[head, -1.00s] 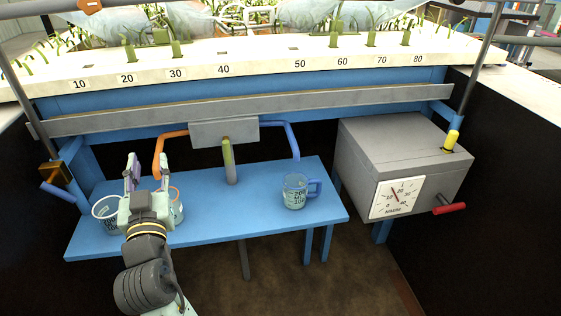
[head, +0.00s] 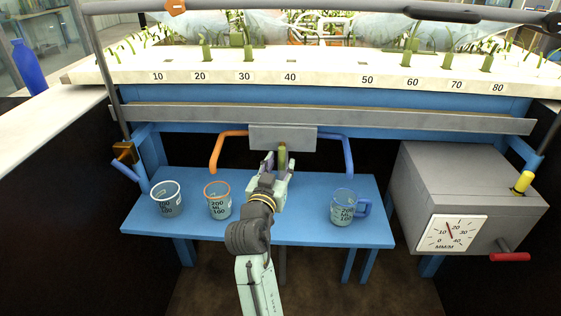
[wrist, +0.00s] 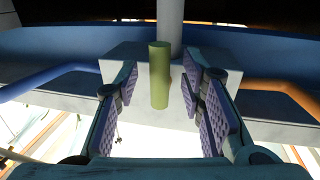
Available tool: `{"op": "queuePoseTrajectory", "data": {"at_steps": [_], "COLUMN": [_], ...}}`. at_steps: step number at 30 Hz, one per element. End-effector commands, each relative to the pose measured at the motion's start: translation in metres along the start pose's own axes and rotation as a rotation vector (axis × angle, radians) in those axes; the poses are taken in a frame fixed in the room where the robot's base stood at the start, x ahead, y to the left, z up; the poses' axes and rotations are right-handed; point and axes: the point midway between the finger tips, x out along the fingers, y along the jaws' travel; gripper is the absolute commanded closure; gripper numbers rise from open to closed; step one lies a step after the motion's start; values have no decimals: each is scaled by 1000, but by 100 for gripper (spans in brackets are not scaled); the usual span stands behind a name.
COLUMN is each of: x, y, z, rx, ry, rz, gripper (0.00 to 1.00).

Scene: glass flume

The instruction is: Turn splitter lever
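The splitter is a grey box (head: 262,133) under the blue beam, with an orange pipe (head: 229,137) on its left and a blue pipe (head: 335,136) on its right. Its olive-green lever (head: 282,150) sticks out in front of the box. My gripper (head: 281,166) is at the lever, with its fingers open on either side. In the wrist view the lever (wrist: 160,75) stands between the two padded fingers, with a gap visible on each side. The lever's lower part in the head view is hidden behind my gripper.
On the blue shelf (head: 290,226) stand a white-rimmed cup (head: 167,203) and an orange-rimmed cup (head: 217,207) at left, and a blue-handled jug (head: 343,211) at right. A grey box with an MM/M dial (head: 452,233) and red handle (head: 510,257) stands at right.

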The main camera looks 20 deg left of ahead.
Motion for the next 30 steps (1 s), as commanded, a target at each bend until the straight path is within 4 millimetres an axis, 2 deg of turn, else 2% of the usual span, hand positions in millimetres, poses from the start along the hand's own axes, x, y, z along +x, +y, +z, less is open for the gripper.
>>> {"op": "queuePoseTrajectory", "data": {"at_steps": [3,11,27,30], "x": [6,8,8,7], "y": [0,0,0,0], "z": [0,0,0,0], "rx": [0,0,0,0], "ry": [0,0,0,0], "rz": [0,-1,-1,-1], "gripper": [64,64,98,100]}}
